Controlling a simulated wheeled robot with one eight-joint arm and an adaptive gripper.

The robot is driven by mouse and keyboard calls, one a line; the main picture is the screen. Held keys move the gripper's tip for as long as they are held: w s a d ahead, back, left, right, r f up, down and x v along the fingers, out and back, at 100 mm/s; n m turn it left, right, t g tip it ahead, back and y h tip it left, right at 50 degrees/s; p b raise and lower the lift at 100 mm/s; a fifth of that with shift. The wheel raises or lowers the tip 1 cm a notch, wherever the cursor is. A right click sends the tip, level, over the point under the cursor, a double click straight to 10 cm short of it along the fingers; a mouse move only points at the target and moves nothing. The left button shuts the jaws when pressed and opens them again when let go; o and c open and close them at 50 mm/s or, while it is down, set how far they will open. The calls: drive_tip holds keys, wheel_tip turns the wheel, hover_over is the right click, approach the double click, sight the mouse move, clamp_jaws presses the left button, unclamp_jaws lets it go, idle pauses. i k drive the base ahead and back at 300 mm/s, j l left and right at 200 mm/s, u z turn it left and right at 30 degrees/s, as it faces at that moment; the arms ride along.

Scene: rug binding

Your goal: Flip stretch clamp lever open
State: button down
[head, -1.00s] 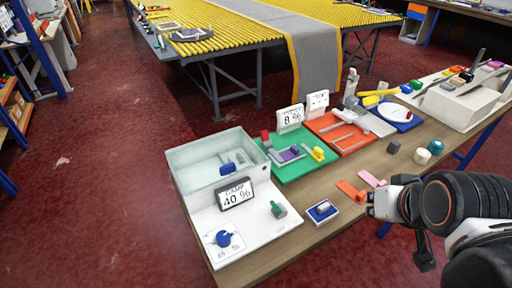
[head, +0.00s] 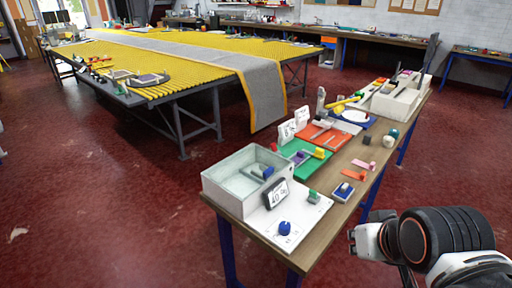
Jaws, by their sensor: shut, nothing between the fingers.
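I cannot surely tell which part is the stretch clamp lever at this size. A green board (head: 318,172) on the workbench carries a purple piece (head: 301,157) and a yellow block (head: 320,153). An orange-red board (head: 338,136) with grey bars lies behind it. On the yellow roller table, a dark rounded frame (head: 150,81) and small fixtures (head: 97,66) sit near the left edge. My gripper (head: 353,241) is in the lower right of the head view, off the bench's front edge. It is shut and empty, touching nothing.
The wooden workbench (head: 330,217) holds a clear tank (head: 228,188), a "40 %" display (head: 275,194) and a blue knob (head: 285,228). A grey rug (head: 264,100) hangs over the roller table's near edge.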

sight(273, 146)
drive_tip(key=i+j+z, duration=0.25)
drive_tip(key=j, duration=0.95)
drive_tip(key=j+z, duration=0.25)
drive_tip(key=j, duration=0.95)
drive_tip(key=i+j, duration=0.2)
drive_tip(key=i+j+z, duration=0.15)
drive_tip(key=j, duration=0.25)
drive_tip(key=i+j, duration=0.3)
drive_tip(key=i+j+z, duration=0.15)
drive_tip(key=j, duration=0.25)
drive_tip(key=i+j, duration=0.25)
drive_tip(key=i+j+z, duration=0.1)
drive_tip(key=i+j, duration=0.1)
drive_tip(key=i, duration=0.1)
